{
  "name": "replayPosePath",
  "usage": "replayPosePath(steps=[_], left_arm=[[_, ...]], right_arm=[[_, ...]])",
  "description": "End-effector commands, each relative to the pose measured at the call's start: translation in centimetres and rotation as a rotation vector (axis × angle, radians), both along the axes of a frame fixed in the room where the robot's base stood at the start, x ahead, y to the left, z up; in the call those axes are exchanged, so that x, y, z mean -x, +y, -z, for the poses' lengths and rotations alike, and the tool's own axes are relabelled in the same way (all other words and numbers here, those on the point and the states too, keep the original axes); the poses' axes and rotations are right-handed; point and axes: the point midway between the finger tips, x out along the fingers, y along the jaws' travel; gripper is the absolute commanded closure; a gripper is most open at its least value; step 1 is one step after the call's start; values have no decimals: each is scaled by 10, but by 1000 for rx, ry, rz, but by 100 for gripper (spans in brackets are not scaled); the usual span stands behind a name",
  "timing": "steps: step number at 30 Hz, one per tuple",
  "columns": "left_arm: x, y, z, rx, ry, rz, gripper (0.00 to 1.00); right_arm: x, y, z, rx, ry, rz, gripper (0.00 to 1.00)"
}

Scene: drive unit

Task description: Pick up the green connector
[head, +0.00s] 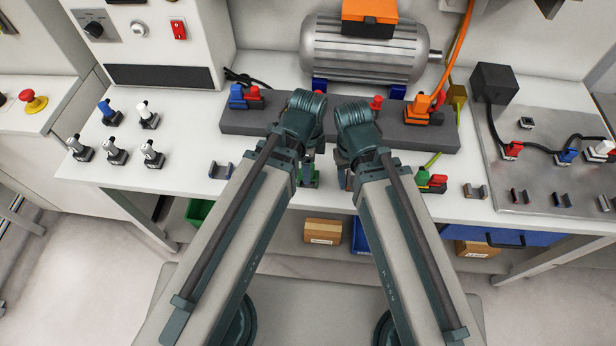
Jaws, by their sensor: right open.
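A small green piece (308,172), which looks like the green connector, shows at the bench front between my forearms. My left arm partly hides it, so its shape is unclear. A red and green connector pair (431,181) sits further right, beyond my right arm. My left gripper (305,104) is over the dark grey block, and its jaws cannot be made out. My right gripper (352,114) is beside it over the same block. It is open, with nothing seen in it. Both are beyond the green piece in the picture.
The dark grey block (240,120) carries blue, red and orange connectors. A ribbed motor (365,55) stands behind it. Several grey and blue connectors (115,150) stand at left. A metal plate (545,135) with cabled connectors is at right. Small clips line the front edge.

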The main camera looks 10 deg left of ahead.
Motion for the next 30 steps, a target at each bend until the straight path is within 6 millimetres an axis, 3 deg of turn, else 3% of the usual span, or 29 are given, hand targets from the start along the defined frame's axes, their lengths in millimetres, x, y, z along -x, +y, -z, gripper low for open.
replayPosePath(steps=[7, 18, 30], left_arm=[[0, 0, 1, 0, 0, 0, 32], [0, 0, 1, 0, 0, 0, 99], [0, 0, 1, 0, 0, 0, 100]], right_arm=[[0, 0, 1, 0, 0, 0, 50], [0, 0, 1, 0, 0, 0, 50], [0, 0, 1, 0, 0, 0, 50]])
